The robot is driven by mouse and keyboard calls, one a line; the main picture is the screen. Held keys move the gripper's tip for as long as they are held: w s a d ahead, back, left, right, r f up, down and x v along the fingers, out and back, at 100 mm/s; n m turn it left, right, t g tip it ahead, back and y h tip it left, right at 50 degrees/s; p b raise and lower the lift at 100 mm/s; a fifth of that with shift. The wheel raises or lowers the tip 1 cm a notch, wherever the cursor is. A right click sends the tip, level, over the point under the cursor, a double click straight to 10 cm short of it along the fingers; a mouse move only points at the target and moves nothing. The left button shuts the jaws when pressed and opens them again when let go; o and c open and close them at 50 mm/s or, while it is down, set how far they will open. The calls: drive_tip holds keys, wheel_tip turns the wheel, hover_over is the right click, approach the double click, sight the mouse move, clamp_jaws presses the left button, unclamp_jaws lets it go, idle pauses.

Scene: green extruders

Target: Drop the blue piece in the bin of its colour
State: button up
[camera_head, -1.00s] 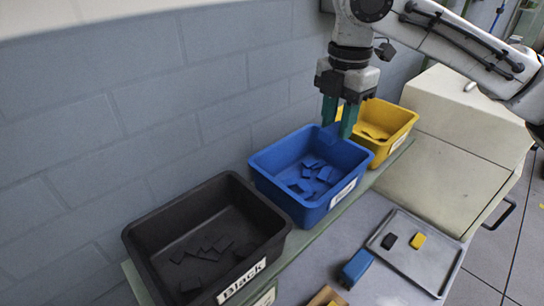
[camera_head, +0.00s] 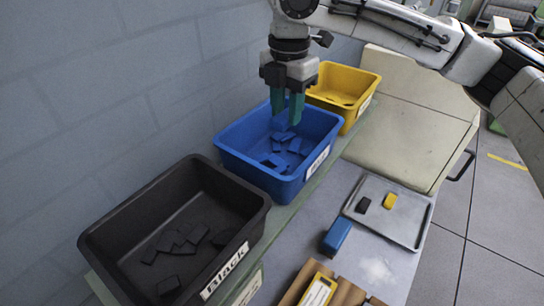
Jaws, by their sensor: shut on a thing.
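My gripper (camera_head: 287,115) points down over the back right part of the blue bin (camera_head: 241,170), its green fingers shut on a blue piece (camera_head: 281,121). The piece is partly hidden by the fingers. The fingertips look to be at or just above rim level, and I cannot tell the exact height. Several flat blue pieces (camera_head: 294,146) lie on the bin's floor. The bin has a white label on its front, seen at an angle.
A black bin (camera_head: 112,238) stands left and a yellow bin (camera_head: 369,82) right of the blue one, on the same shelf. A grey tray (camera_head: 402,235) holds a black piece (camera_head: 363,204) and a yellow piece (camera_head: 390,201). A blue block (camera_head: 336,236) stands beside the tray.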

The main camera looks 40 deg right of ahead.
drive_tip(key=o, duration=1.1)
wheel_tip(320, 180, up, 11)
drive_tip(key=shift+f+b, duration=0.1)
drive_tip(key=shift+b, duration=0.5)
